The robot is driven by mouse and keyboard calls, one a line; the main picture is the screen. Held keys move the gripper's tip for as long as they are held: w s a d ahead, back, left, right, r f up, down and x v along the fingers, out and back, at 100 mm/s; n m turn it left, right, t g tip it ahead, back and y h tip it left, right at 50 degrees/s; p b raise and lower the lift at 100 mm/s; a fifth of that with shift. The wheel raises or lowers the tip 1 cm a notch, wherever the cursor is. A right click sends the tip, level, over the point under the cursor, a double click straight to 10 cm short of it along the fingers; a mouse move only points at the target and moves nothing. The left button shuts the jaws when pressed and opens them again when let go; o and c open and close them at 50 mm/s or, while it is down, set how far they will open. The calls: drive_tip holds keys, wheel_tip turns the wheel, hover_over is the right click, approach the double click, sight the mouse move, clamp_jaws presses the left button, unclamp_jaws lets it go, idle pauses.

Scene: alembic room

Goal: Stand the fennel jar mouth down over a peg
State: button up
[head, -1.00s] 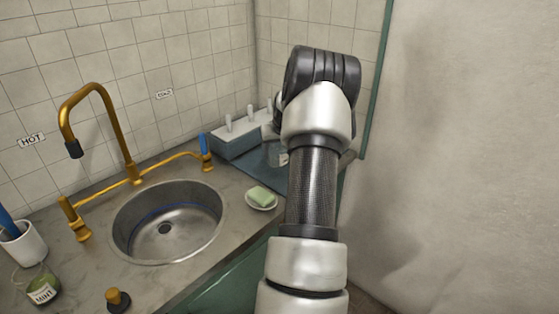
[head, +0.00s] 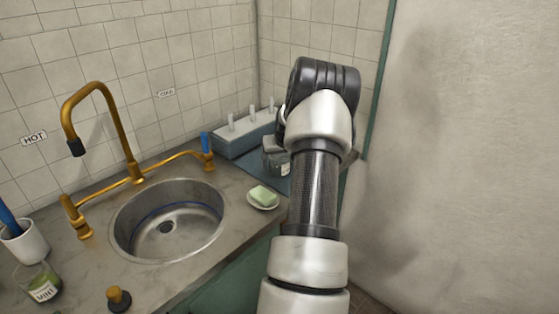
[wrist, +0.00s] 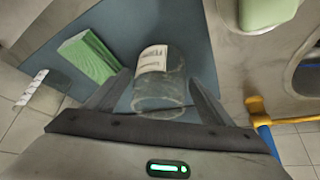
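The fennel jar (head: 277,162) is clear glass with a pale label. It hangs or stands over the blue mat, beside the peg block; I cannot tell if it touches the mat. In the wrist view the jar (wrist: 160,88) lies between my two fingers, its wide clear end toward the camera. Which end is the mouth is unclear. The grey-blue block with upright white pegs (head: 231,122) stands against the wall, with nothing on the visible pegs.
The blue mat (wrist: 200,50) also carries a green block (wrist: 90,55). A soap dish with green soap (head: 263,196) sits nearer. The sink (head: 166,222), brass tap (head: 128,150) and mint jar (head: 42,286) are to the left. A pale wall bounds the right.

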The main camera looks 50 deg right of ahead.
drive_tip(key=shift+r, duration=0.1)
drive_tip(key=shift+r, duration=0.3)
drive_tip(key=v, duration=1.1)
drive_tip(key=shift+s+r+p, duration=0.2)
drive_tip(key=shift+r+p, duration=0.05)
drive_tip(key=shift+p, duration=0.05)
drive_tip(key=shift+a, duration=0.15)
